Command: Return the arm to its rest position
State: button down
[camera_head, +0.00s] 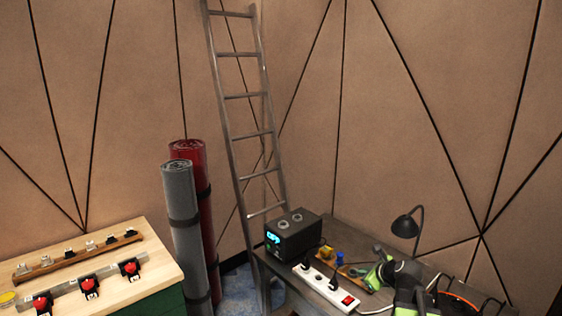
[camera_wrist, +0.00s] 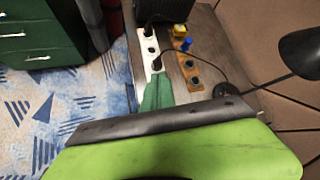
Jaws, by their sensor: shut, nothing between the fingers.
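My arm, green and black, shows at the lower right in the head view. My gripper (camera_head: 374,272) is over the dark table (camera_head: 322,284), beside the white power strip. In the wrist view my gripper (camera_wrist: 158,92) is a dark green tip beyond a black bar and a light green body, just in front of the power strip (camera_wrist: 150,50). It looks shut and empty. Whether it touches the strip or the table cannot be told.
A black box with a lit display (camera_head: 292,235), a yellow and blue plug board (camera_head: 345,270) and a black desk lamp (camera_head: 408,226) crowd the table. A ladder (camera_head: 245,97) and two rolls stand behind. A wooden-topped cabinet (camera_head: 150,285) with red switches stands left.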

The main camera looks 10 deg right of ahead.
jog(key=s+a+f+n+g+y, duration=0.1)
jog(key=s+a+f+n+g, duration=0.2)
jog(key=a+n, duration=0.65)
jog(key=s+a+f+n+g, duration=0.2)
jog(key=a+f+n, duration=0.15)
jog(key=a, duration=1.05)
jog(key=s+d+f+n+g+h, duration=0.2)
jog(key=s+n, duration=0.8)
jog(key=n, duration=0.5)
jog(key=d+g, duration=0.1)
jog(key=g, duration=0.1)
jog(key=shift+s+d+g+h, duration=0.15)
jog(key=shift+s+g+h, duration=0.05)
jog(key=shift+g+h, duration=0.2)
